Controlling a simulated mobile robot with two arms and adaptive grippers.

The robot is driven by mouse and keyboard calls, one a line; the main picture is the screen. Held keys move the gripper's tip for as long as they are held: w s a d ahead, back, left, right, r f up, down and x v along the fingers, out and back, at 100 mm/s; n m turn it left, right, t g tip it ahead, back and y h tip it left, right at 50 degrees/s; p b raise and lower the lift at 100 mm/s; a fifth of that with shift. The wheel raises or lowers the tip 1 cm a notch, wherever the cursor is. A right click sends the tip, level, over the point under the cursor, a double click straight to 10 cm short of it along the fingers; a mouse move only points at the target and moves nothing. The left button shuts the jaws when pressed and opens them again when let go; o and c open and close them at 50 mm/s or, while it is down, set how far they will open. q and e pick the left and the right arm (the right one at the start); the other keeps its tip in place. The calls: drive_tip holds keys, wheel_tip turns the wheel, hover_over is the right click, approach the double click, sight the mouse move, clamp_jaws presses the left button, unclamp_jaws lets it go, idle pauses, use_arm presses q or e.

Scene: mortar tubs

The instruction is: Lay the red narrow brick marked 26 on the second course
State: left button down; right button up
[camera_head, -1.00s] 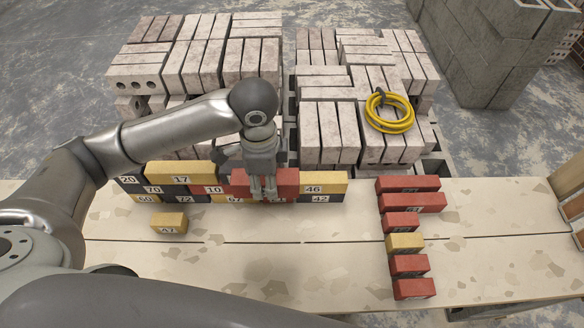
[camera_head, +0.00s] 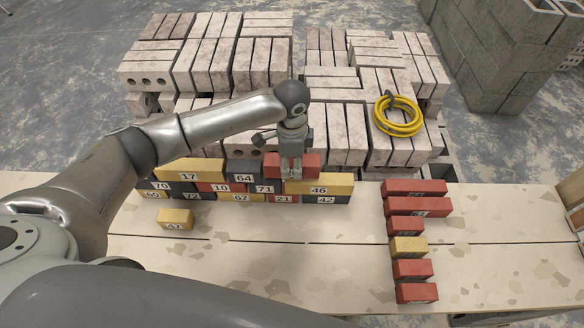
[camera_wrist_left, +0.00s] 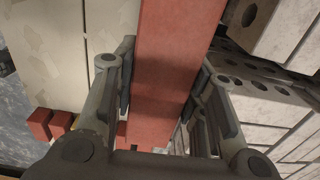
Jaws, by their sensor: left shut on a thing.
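My left gripper (camera_head: 291,172) is shut on a red brick (camera_head: 311,166) over the right part of the low wall, behind the left end of yellow brick 46 (camera_head: 338,188). I cannot read the held brick's mark or tell whether it touches the wall. In the left wrist view the red brick (camera_wrist_left: 165,95) runs between both fingers. The wall's lowest row includes yellow 67 (camera_head: 228,197) and red 21 (camera_head: 296,199). The row above shows red 10 (camera_head: 207,187), dark 71 (camera_head: 253,186) and yellow 46. My right gripper is out of view.
Yellow 17 (camera_head: 210,166) and dark 64 (camera_head: 243,167) lie on top. A loose yellow brick 47 (camera_head: 175,214) lies in front. Several bricks (camera_head: 415,227) form a column at right. Pale brick stacks and a yellow hose (camera_head: 380,122) stand behind. The front middle bench is clear.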

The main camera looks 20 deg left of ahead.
sight(292, 170)
use_arm(q)
drive_tip(key=shift+w+f+p, duration=0.2)
drive_tip(key=shift+f+p, duration=0.1)
drive_tip(key=shift+f, duration=1.35)
drive_tip(key=shift+f, duration=0.15)
drive_tip(key=c, duration=0.9)
unclamp_jaws()
wheel_tip(292, 170, up, 12)
drive_tip(key=shift+r+b, duration=0.15)
drive_tip(key=shift+b, duration=0.4)
